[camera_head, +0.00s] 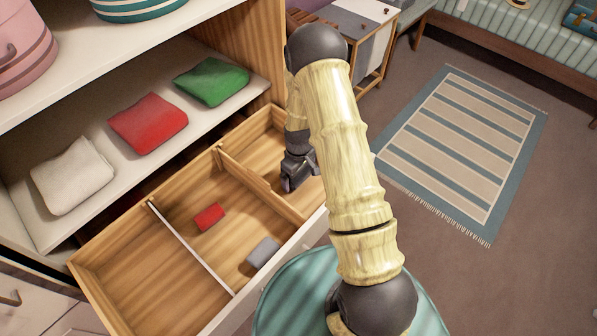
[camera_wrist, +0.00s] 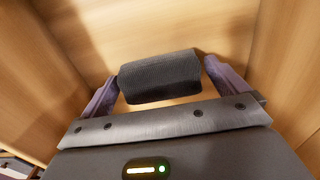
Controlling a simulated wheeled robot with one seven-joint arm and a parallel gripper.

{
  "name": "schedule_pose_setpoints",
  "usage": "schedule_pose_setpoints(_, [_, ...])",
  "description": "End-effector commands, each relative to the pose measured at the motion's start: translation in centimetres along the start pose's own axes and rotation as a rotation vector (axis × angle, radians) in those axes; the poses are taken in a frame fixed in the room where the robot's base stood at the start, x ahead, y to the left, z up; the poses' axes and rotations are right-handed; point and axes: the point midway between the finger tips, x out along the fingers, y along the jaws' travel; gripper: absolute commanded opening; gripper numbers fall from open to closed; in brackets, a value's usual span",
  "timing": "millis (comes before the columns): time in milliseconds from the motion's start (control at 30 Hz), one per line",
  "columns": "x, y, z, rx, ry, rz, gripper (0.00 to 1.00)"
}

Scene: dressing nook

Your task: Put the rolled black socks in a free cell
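The rolled black socks (camera_wrist: 160,78) show in the wrist view as a dark ribbed roll lying across the space between my two fingertips. My gripper (camera_wrist: 161,80) has a finger at each end of the roll, and both appear to touch it. In the head view my gripper (camera_head: 290,184) reaches down into the right cell of the open wooden drawer (camera_head: 90,262); the black socks are hidden there. The middle cell holds a red roll (camera_head: 209,216) and a grey roll (camera_head: 262,252). The left cell (camera_head: 150,275) looks empty.
A thin white divider (camera_head: 190,247) and a wooden divider (camera_head: 262,186) part the drawer. The shelf above holds folded white (camera_head: 72,174), red (camera_head: 148,123) and green (camera_head: 211,81) cloths. A teal striped round top (camera_head: 290,300) stands before the drawer.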

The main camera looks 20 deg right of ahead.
Motion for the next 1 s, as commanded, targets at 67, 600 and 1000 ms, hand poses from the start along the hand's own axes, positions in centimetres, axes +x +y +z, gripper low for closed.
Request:
schedule_pose_setpoints(67, [0.0, 0.0, 0.0, 0.0, 0.0, 0.0, 0.98])
schedule_pose_setpoints(600, [-3.8, 0.1, -0.1, 0.0, 0.004, 0.003, 0.98])
schedule_pose_setpoints(1000, [-10.7, 0.1, -0.1, 0.0, 0.003, 0.002, 0.98])
